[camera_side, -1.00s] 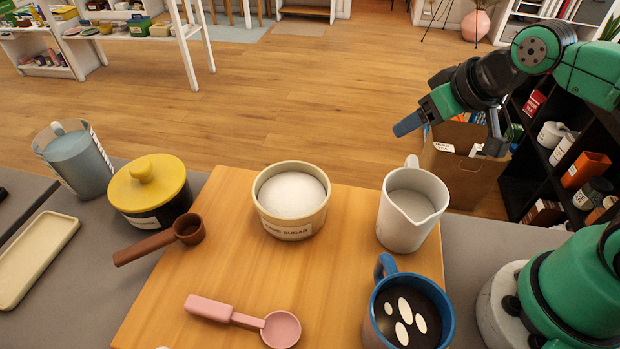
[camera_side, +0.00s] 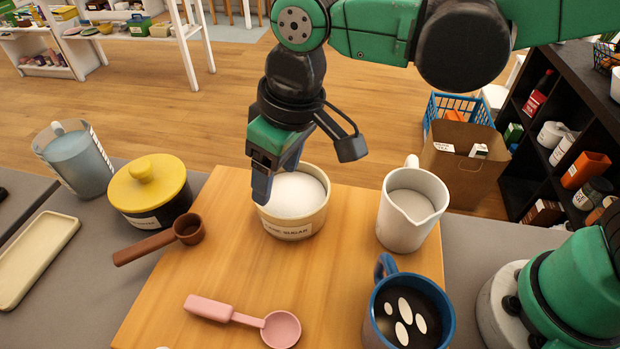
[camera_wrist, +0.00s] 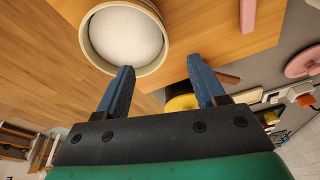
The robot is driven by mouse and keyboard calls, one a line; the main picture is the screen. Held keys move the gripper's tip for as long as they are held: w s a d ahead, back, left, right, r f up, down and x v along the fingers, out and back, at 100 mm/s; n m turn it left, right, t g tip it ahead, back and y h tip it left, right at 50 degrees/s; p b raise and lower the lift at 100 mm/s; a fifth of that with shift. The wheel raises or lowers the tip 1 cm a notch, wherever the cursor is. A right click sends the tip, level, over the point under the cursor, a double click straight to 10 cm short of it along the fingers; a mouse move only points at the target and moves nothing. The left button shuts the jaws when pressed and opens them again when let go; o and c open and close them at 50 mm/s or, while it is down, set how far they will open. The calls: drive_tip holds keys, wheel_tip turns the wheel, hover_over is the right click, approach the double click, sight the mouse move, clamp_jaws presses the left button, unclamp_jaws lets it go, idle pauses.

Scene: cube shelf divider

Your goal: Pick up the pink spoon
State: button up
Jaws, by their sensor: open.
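The pink spoon (camera_side: 246,317) lies on the wooden board (camera_side: 225,255) near its front edge in the side view, handle to the left and bowl to the right. In the wrist view a pink strip at the top edge, likely its handle (camera_wrist: 247,14), shows in part. My gripper (camera_side: 275,178) is open and empty. It points down at the sugar bowl (camera_side: 291,229) in the side view, behind and well apart from the spoon. Its two blue fingers (camera_wrist: 160,68) are spread in the wrist view.
A brown scoop (camera_side: 162,240) lies at the board's left edge, beside a yellow-lidded pot (camera_side: 150,183). A white pitcher (camera_side: 408,222) and a blue mug (camera_side: 372,308) stand on the right. The board between sugar bowl and spoon is clear.

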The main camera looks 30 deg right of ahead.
sight(221, 310)
drive_tip(key=s+a+f+n, duration=0.1)
drive_tip(key=s+a, duration=0.1)
drive_tip(key=a, duration=0.1)
drive_tip(key=s+a+f+n+g+h, duration=0.1)
drive_tip(key=s+a+f, duration=0.1)
drive_tip(key=a, duration=0.2)
drive_tip(key=s+a+f+n+g, duration=0.1)
drive_tip(key=a, duration=0.3)
drive_tip(key=shift+s+a+f, duration=0.25)
drive_tip(key=shift+s+f, duration=0.15)
wheel_tip(221, 310, down, 4)
drive_tip(key=shift+f, duration=0.75)
clamp_jaws()
